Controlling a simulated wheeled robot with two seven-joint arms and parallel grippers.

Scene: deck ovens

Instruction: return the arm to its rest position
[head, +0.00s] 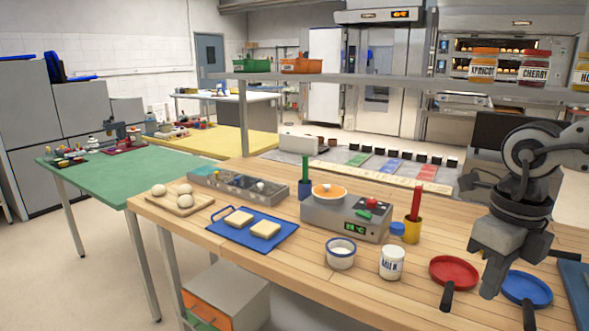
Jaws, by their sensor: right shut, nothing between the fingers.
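My right arm (525,190) comes in from the right edge and hangs over the right end of the wooden table. Its gripper (490,287) points down, with its fingers together and nothing held. The fingertips are between a red pan (455,270) and a blue pan (528,288) in the picture. I cannot tell how high above the table they are. My left arm and gripper are not in view.
The wooden table (330,272) holds a scale (345,216), a white jar (391,262), an enamel cup (341,253), a yellow cup (412,230) and a blue tray (285,232). An overhead shelf (400,82) carries jars above the table's back.

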